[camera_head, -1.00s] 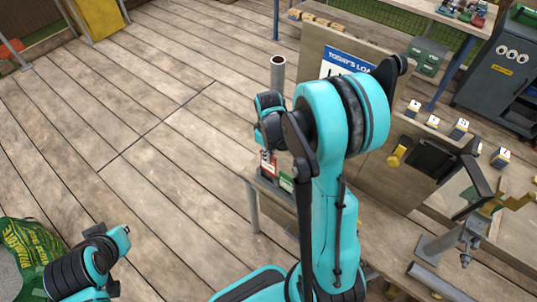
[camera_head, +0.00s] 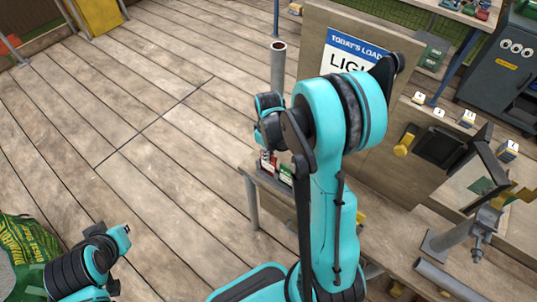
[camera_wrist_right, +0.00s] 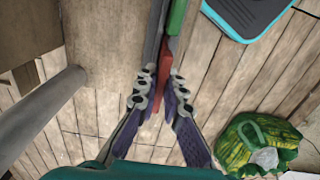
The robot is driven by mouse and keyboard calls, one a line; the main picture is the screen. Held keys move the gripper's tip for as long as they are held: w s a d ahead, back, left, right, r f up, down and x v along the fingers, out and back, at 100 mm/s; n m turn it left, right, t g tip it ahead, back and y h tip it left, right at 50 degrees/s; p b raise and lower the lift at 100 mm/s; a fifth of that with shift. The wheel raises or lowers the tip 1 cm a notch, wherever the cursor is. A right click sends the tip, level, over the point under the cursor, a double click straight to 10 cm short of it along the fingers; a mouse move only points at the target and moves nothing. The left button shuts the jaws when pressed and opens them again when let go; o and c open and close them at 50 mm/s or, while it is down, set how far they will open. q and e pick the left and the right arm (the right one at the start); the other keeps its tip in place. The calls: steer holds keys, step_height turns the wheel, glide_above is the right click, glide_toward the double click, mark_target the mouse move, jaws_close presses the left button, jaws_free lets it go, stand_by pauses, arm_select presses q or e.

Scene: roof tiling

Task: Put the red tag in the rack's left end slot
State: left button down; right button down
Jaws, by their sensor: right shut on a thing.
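The red tag (camera_head: 267,161) stands upright at the bench's near-left corner. It shows between the fingers in the right wrist view (camera_wrist_right: 167,68). My right gripper (camera_wrist_right: 160,88) is shut on it; in the head view my arm hides most of this gripper. A green tag (camera_head: 286,175) stands just right of the red tag; in the wrist view it (camera_wrist_right: 177,17) lies beyond it in line. The rack is mostly hidden; a grey strip (camera_wrist_right: 153,30) runs beside the tags. I cannot tell whether the red tag is in the slot. My left gripper (camera_head: 121,235) is indistinct at lower left.
A grey post (camera_head: 278,70) rises behind the tags, near the board with a blue-white sign (camera_head: 345,55). The bench (camera_head: 400,235) carries a clamp-like metal fixture (camera_head: 480,225) and labelled blocks. A green bag (camera_head: 22,250) lies at lower left. The wooden floor at left is open.

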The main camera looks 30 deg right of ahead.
steer(key=shift+f, duration=0.3)
steer(key=c, duration=1.6)
jaws_free()
steer(key=shift+r, duration=0.1)
step_height(320, 180, up, 12)
steer(key=shift+s+a+r+m+t+b, duration=0.2)
steer(key=shift+s+a+r+m+t, duration=0.45)
steer(key=shift+s+a+t, duration=0.85)
steer(key=shift+s+a+r+m+t+b, duration=0.35)
steer(key=shift+s+a+m+t, duration=0.55)
steer(key=shift+s+a, duration=1.25)
steer(key=shift+s+a+r+m+t+b, duration=0.1)
steer(key=shift+s+a+r+m+t, duration=0.6)
steer(key=shift+s+a+t, duration=0.8)
steer(key=shift+s+a+g, duration=0.15)
steer(key=shift+s+g, duration=0.15)
steer(key=shift+s, duration=0.1)
